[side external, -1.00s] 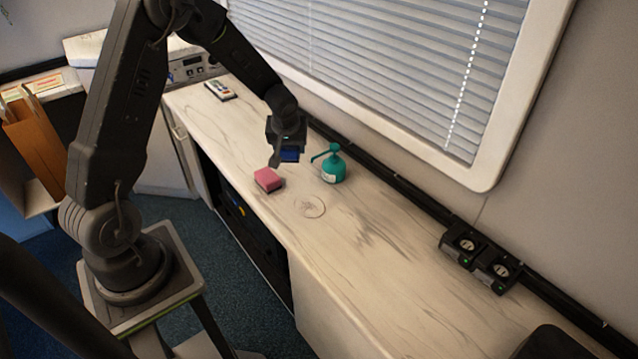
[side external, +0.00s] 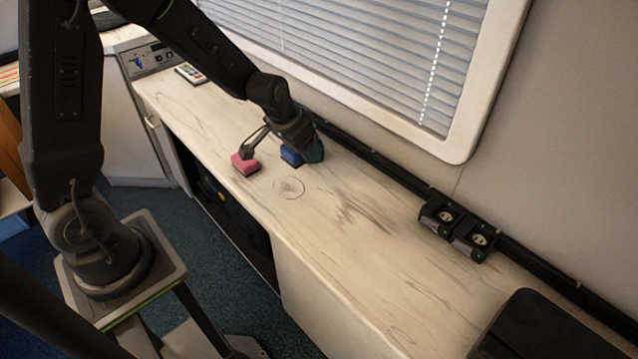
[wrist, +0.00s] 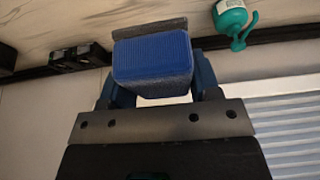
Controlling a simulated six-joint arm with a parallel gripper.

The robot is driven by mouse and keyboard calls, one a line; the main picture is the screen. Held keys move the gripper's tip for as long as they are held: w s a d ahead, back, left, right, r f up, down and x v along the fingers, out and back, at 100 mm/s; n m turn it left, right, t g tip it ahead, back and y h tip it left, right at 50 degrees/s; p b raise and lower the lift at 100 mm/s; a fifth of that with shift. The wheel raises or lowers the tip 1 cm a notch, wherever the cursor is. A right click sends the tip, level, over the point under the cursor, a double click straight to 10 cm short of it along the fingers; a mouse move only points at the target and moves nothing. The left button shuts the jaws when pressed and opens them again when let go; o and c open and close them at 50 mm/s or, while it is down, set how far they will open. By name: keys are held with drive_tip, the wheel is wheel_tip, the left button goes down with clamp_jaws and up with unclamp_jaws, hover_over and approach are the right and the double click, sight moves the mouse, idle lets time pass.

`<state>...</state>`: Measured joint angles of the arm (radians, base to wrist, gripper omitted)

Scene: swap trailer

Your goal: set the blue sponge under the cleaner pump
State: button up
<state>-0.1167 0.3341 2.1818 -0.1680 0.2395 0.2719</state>
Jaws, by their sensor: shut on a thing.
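My gripper (side external: 289,148) is shut on the blue sponge (side external: 291,157). The sponge is between the blue fingers in the wrist view (wrist: 152,60), with its grey side outward. The teal cleaner pump (side external: 317,153) is just right of the sponge in the side view, mostly hidden behind my gripper. In the wrist view the pump (wrist: 232,20) stands at the upper right, apart from the sponge, with its nozzle visible. I cannot tell whether the sponge touches the counter.
A pink sponge (side external: 245,164) lies on the counter (side external: 350,240) left of my gripper. A thin circle (side external: 289,188) is marked on the counter in front. Sockets (side external: 459,230) line the wall rail. A remote (side external: 190,73) lies at the far end.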

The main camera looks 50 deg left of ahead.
drive_tip(key=s+d+f, duration=0.3)
drive_tip(key=d+f, duration=0.1)
drive_tip(key=d, duration=0.2)
hover_over(346, 207)
drive_tip(key=s, duration=0.2)
wheel_tip(346, 207, down, 10)
drive_tip(key=shift+w+d+r, duration=0.1)
drive_tip(key=shift+w+f, duration=0.25)
drive_tip(key=shift+f, duration=2.5)
drive_tip(key=shift+f, duration=0.1)
drive_tip(key=o, duration=0.9)
